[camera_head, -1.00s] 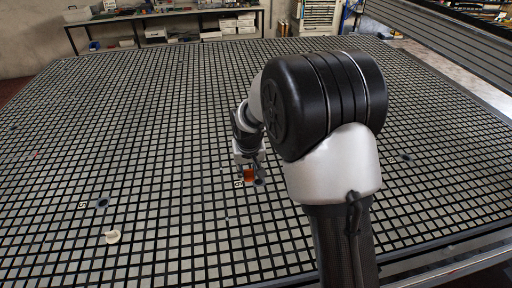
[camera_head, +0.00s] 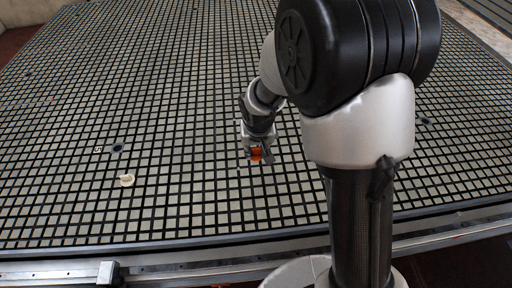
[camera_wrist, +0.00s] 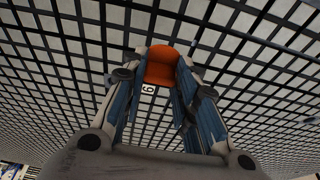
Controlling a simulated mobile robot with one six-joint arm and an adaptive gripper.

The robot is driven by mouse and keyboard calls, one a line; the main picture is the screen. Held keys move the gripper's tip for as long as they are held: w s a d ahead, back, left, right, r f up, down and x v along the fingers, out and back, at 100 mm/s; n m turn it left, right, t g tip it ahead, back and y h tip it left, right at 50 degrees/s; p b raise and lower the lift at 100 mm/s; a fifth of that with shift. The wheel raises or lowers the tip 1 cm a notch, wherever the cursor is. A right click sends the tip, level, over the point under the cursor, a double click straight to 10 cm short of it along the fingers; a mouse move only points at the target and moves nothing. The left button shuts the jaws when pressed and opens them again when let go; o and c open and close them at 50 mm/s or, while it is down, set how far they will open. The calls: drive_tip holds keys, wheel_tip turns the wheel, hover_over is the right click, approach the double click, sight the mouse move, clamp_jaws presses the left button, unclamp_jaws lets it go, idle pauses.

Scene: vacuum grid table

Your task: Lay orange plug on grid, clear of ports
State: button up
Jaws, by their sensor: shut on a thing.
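The orange plug (camera_head: 256,153) is held between the fingers of my gripper (camera_head: 258,158), near the middle of the head view. In the wrist view the plug (camera_wrist: 160,66) sits between the blue-padded fingertips of my gripper (camera_wrist: 160,74), with grid behind it. I cannot tell whether the plug touches the grid. The black-barred grid table (camera_head: 200,190) spreads all around. A white number 6 (camera_wrist: 148,90) shows on the grid close to the plug. Its port is not clearly seen. One dark round port (camera_head: 118,147) lies at left, another (camera_head: 426,121) at right.
A small cream-coloured plug (camera_head: 127,180) lies on the grid near the left port. The table's front metal edge (camera_head: 180,241) runs across below. The grid between the cream plug and my gripper is clear.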

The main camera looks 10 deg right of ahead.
sight(256, 158)
drive_tip(key=shift+f+b, duration=2.8)
drive_tip(key=shift+f, duration=0.65)
drive_tip(key=shift+f+b, duration=0.65)
drive_tip(key=shift+f, duration=0.05)
drive_tip(key=o, duration=1)
drive_tip(key=shift+r, duration=0.1)
drive_tip(key=v, duration=1.1)
drive_tip(key=shift+r, duration=0.4)
drive_tip(key=shift+s, duration=0.15)
